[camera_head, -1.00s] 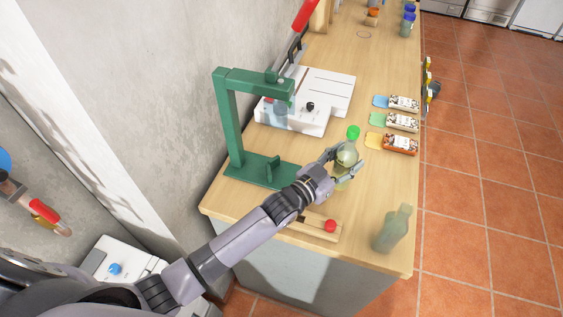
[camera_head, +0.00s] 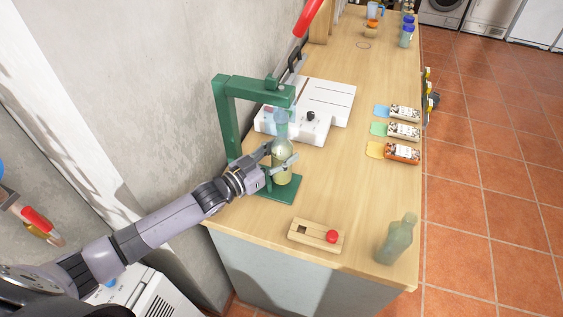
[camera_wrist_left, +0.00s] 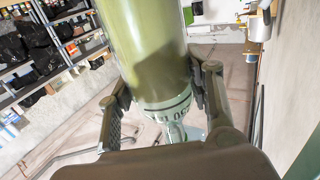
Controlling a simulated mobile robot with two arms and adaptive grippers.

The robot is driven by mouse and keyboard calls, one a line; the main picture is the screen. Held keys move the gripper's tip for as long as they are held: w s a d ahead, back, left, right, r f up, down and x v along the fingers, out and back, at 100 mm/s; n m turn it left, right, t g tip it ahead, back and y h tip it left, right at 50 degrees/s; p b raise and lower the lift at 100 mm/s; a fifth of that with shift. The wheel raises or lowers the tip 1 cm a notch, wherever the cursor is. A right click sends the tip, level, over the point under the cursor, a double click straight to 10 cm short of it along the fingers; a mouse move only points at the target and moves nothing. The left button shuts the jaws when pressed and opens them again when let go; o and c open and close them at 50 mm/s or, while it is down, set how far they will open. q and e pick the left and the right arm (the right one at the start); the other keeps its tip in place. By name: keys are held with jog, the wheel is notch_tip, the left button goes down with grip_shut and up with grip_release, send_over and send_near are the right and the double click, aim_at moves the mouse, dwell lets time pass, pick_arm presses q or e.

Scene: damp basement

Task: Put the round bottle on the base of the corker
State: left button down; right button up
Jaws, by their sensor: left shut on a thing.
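The green corker (camera_head: 226,118) stands by the wall, with its arm reaching over its flat base (camera_head: 275,195). My left gripper (camera_head: 281,165) is shut on the round bottle (camera_head: 282,151), a pale yellow-green bottle held upright over the base and under the corker's arm. I cannot tell whether its bottom touches the base. The bottle's top is hard to make out against the bluish clear part below the corker's arm. In the left wrist view the bottle (camera_wrist_left: 150,45) fills the middle between both fingers (camera_wrist_left: 160,100). My right gripper is not in view.
A second, grey-green bottle (camera_head: 396,241) stands at the table's front right corner. A wooden block with a red knob (camera_head: 332,237) lies near the front edge. A white appliance (camera_head: 325,100) stands behind the corker. Several labelled packets (camera_head: 402,152) lie on the right. The table's middle is clear.

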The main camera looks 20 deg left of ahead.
aim_at(274, 166)
pick_arm(q)
notch_tip(274, 166, down, 3)
jog(key=shift+r+b, duration=0.1)
jog(key=shift+b, duration=0.95)
jog(key=c, duration=0.8)
grip_release()
jog(key=shift+f, duration=0.2)
